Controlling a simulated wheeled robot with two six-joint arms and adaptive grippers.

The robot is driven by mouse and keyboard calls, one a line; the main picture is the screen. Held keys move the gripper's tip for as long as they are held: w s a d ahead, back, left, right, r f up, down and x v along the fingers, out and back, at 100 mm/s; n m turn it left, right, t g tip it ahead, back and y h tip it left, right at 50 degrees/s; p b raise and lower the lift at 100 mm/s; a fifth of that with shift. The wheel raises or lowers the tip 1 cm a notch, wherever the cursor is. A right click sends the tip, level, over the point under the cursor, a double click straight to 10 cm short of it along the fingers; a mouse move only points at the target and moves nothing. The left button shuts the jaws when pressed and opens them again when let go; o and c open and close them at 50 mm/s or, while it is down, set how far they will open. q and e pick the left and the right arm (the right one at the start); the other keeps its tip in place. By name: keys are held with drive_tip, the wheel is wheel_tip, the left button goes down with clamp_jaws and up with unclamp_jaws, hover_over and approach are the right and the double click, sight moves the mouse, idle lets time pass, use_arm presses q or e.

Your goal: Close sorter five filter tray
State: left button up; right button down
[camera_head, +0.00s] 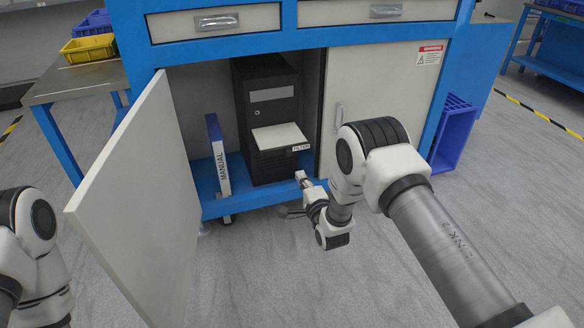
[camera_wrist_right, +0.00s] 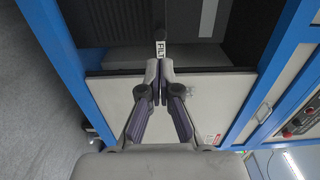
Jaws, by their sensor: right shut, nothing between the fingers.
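The filter tray (camera_head: 280,137) is a pale flat panel jutting out from the front of the black sorter tower (camera_head: 265,95) inside the open cabinet. Its small white FILTER label (camera_head: 301,148) is at its front right corner. My right gripper (camera_head: 302,178) is just below and in front of that label. In the right wrist view my right gripper (camera_wrist_right: 160,68) is shut and empty, its fingertips close to the label (camera_wrist_right: 160,48), which is partly cut off by them. I cannot tell whether they touch. My left arm shows at the left edge, but its gripper is out of view.
The left cabinet door (camera_head: 130,205) stands open toward me; the right door (camera_head: 385,95) is closed. A manual binder (camera_head: 219,160) stands left of the tower on the blue cabinet floor (camera_head: 270,196). A blue crate (camera_head: 454,130) sits right of the cabinet. Grey floor in front is clear.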

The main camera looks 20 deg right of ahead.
sight(289, 155)
drive_tip(key=w+b, duration=0.1)
drive_tip(key=w, duration=0.1)
drive_tip(key=w+b, duration=0.1)
drive_tip(key=w, duration=0.2)
drive_tip(key=w+b, duration=0.2)
drive_tip(key=w, duration=0.1)
drive_tip(key=shift+w+a+f, duration=0.1)
drive_tip(key=shift+a+f, duration=0.05)
drive_tip(key=shift+f, duration=0.1)
drive_tip(key=shift+w+r, duration=0.15)
drive_tip(key=shift+w, duration=0.25)
use_arm(q)
wheel_tip(289, 155, down, 5)
drive_tip(key=shift+w, duration=0.1)
use_arm(e)
drive_tip(key=shift+r, duration=0.1)
